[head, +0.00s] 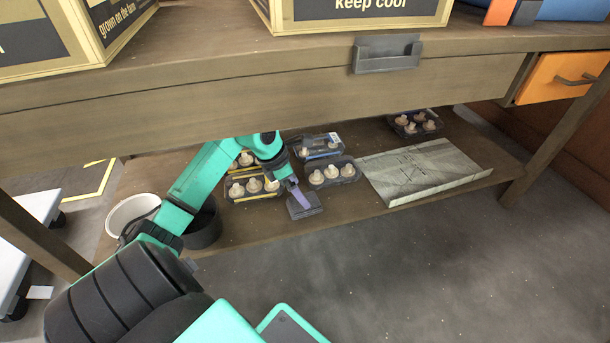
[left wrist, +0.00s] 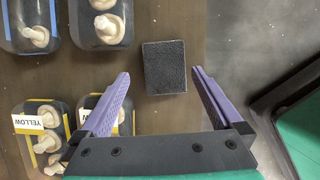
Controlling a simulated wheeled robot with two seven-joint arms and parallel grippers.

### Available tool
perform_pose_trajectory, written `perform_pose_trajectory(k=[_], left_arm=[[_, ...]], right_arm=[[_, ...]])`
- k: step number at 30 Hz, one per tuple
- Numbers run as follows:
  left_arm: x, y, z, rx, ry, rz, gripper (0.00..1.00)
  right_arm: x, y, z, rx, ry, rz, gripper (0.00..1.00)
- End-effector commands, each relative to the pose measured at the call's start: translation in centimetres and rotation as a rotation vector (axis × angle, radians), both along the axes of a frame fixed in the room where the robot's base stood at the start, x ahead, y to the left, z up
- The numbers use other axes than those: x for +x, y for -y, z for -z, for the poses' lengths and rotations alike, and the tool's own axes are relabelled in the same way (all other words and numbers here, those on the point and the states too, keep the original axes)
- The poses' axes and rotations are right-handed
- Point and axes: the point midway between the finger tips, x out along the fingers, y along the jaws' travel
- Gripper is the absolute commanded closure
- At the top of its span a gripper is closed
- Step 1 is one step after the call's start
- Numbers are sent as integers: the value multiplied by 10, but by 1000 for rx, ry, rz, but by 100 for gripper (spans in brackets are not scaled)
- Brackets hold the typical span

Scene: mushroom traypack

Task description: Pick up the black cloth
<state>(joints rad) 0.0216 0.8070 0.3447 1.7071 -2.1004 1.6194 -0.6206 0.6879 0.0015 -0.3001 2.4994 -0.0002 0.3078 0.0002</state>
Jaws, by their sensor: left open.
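The black cloth (left wrist: 164,67) is a small dark rectangle lying flat on the brown lower shelf. In the left wrist view it lies between and just beyond the fingertips of my left gripper (left wrist: 160,76). The purple fingers are spread wide and nothing is between them. In the head view the cloth (head: 304,206) shows near the shelf's front edge, partly covered by my left gripper (head: 296,193), which reaches down over it. I cannot tell the exact height gap. My right gripper is not in view.
Mushroom trays (head: 331,174) stand left of and behind the cloth, close to my left fingers. A grey printed sheet (head: 425,170) lies to the right. A white bowl (head: 131,210) and dark pot (head: 204,228) are left. The tabletop (head: 250,95) overhangs the shelf.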

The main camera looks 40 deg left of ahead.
Motion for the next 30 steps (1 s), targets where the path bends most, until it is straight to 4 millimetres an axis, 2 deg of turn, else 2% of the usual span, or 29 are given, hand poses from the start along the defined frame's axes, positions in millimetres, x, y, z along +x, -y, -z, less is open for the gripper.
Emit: perform_pose_trajectory(k=[6, 9, 16, 17, 18, 22, 28, 30], left_arm=[[11, 12, 41, -6, 4, 2, 0], [15, 14, 51, -3, 2, 1, 0], [16, 15, 49, -1, 0, 0, 0], [16, 15, 49, -1, 0, 0, 8], [16, 15, 49, -1, 0, 0, 23], [16, 14, 49, -1, 0, 0, 73], [16, 14, 48, -1, 0, 0, 74], [16, 14, 43, -1, 1, 0, 74]], right_arm=[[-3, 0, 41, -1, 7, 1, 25], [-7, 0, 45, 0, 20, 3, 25], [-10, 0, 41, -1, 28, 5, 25], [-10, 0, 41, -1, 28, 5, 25], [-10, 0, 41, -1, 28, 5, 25], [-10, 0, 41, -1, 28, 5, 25], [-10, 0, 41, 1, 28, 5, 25], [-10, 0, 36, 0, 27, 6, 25]])
